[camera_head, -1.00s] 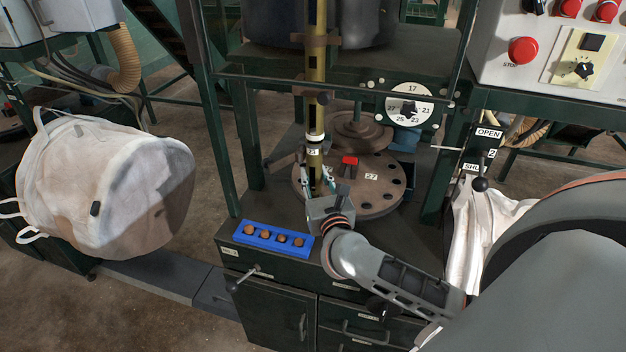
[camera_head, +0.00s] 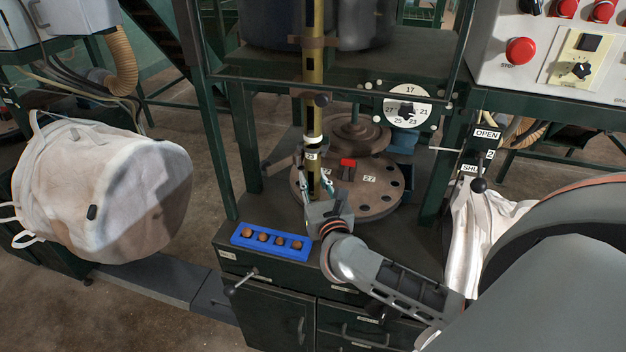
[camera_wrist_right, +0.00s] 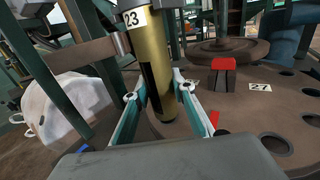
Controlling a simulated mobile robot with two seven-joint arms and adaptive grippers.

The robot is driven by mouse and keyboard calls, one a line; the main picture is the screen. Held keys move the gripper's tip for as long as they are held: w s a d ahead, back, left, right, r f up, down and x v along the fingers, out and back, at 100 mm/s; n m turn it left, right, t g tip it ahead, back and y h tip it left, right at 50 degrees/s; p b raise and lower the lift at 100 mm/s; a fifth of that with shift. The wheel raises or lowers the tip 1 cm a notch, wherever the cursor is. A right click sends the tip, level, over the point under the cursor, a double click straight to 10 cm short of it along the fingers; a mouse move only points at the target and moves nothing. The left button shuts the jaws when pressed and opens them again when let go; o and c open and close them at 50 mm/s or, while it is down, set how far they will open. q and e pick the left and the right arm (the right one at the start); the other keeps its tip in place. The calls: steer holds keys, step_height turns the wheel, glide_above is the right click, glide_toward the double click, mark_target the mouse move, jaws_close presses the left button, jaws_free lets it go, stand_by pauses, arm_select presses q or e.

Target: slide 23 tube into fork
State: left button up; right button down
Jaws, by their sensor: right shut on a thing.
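The brass tube (camera_head: 313,175) with the black-on-white 23 label (camera_head: 310,156) stands upright over the left part of the round plate. It also fills the middle of the wrist view (camera_wrist_right: 160,75), where a dark slot runs down its side. My right gripper (camera_head: 322,185) is shut on the lower part of the tube; its teal fingers (camera_wrist_right: 157,97) lie on either side. My left gripper is out of view.
The round brown plate (camera_head: 380,200) has several holes, a 27 label (camera_head: 369,178) and a red block (camera_head: 348,162). A blue tray (camera_head: 240,236) with several brown pieces lies front left. A numbered dial (camera_head: 408,92) stands behind. A white bag (camera_head: 90,190) hangs left.

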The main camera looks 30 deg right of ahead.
steer(key=c, duration=1.6)
jaws_free()
steer(key=shift+s, duration=0.1)
